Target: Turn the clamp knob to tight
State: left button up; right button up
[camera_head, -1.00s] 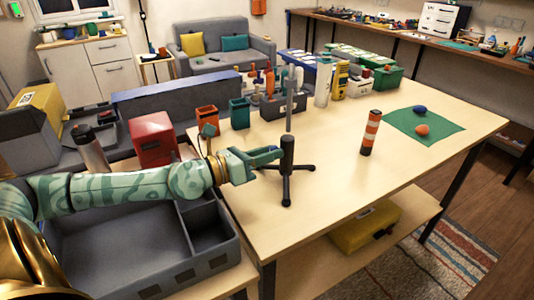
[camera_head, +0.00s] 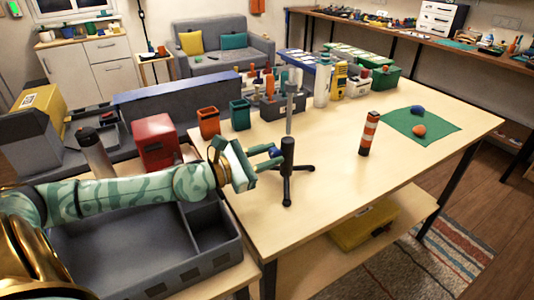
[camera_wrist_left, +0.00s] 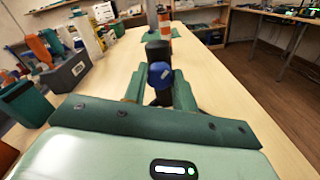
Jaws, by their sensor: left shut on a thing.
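A black tripod stand (camera_head: 287,155) with an upright grey rod (camera_head: 289,112) stands on the table near its left edge. A blue clamp knob (camera_head: 274,152) sticks out from the left side of its post. The knob also shows in the left wrist view (camera_wrist_left: 161,76), between the two green fingers. My left gripper (camera_head: 271,157) reaches in from the left, rolled to a slant, and is shut on the knob. In the left wrist view the fingers (camera_wrist_left: 160,84) lie on either side of the knob, with the dark post behind it. My right gripper is not seen.
An orange-and-white striped cylinder (camera_head: 369,133) stands to the right of the stand. A green mat (camera_head: 400,124) lies farther right. Orange (camera_head: 208,122) and teal (camera_head: 240,114) cups and a grey caddy (camera_head: 283,106) stand behind. The table front is clear.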

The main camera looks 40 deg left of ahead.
pick_arm(q)
jog(key=m+p, duration=0.1)
jog(key=m, duration=0.4)
jog(key=shift+m, duration=0.3)
jog(key=shift+m+p, duration=0.75)
jog(key=shift+m, duration=1.35)
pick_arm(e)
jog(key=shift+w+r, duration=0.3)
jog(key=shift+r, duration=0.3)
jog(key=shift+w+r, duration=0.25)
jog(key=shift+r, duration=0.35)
pick_arm(q)
jog(key=shift+f, duration=0.1)
jog(key=o, duration=1)
jog(key=shift+c, duration=0.2)
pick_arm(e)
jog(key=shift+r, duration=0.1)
